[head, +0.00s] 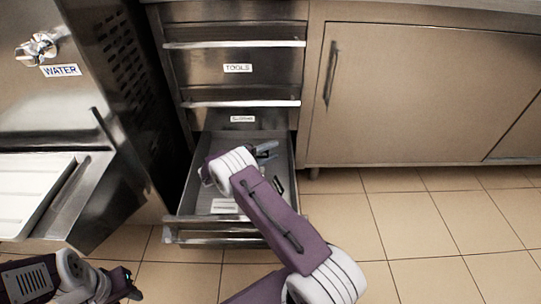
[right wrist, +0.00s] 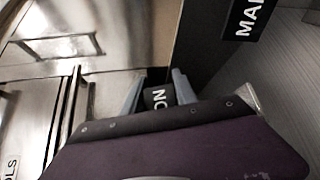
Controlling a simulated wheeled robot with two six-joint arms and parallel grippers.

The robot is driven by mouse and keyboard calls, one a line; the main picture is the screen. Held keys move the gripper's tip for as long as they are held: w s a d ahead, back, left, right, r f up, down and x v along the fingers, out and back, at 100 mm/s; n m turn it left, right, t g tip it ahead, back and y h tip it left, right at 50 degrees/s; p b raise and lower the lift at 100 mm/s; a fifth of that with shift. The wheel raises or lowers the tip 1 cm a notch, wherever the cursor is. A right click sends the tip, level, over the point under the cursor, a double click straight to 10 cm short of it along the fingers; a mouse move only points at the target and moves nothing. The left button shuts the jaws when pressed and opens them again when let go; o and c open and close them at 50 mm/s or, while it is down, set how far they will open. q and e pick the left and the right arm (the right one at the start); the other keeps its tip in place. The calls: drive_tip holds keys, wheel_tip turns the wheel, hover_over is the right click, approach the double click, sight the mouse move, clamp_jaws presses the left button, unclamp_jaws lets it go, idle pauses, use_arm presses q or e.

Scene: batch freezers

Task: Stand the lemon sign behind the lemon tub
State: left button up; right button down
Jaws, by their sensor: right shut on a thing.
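My right arm reaches into the open bottom drawer (head: 177,212). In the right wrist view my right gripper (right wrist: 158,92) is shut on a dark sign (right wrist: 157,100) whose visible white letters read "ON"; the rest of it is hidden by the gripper. In the head view the right gripper (head: 265,151) is inside the drawer, partly hidden behind its own wrist. My left gripper (head: 131,284) is at the lower left, small and dark; its jaws are unclear. No lemon tub is in view.
Another black sign (right wrist: 250,17), lettered "MAN", is close by in the wrist view. A white card (head: 224,206) lies in the drawer. Closed drawers, one labelled "TOOLS" (head: 238,68), are above. A closed cupboard (head: 415,95) stands right, a "WATER" machine (head: 60,71) left. Tiled floor at right is clear.

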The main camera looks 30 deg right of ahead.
use_arm(q)
drive_tip(key=shift+r, duration=0.6)
use_arm(e)
drive_tip(key=shift+r, duration=0.85)
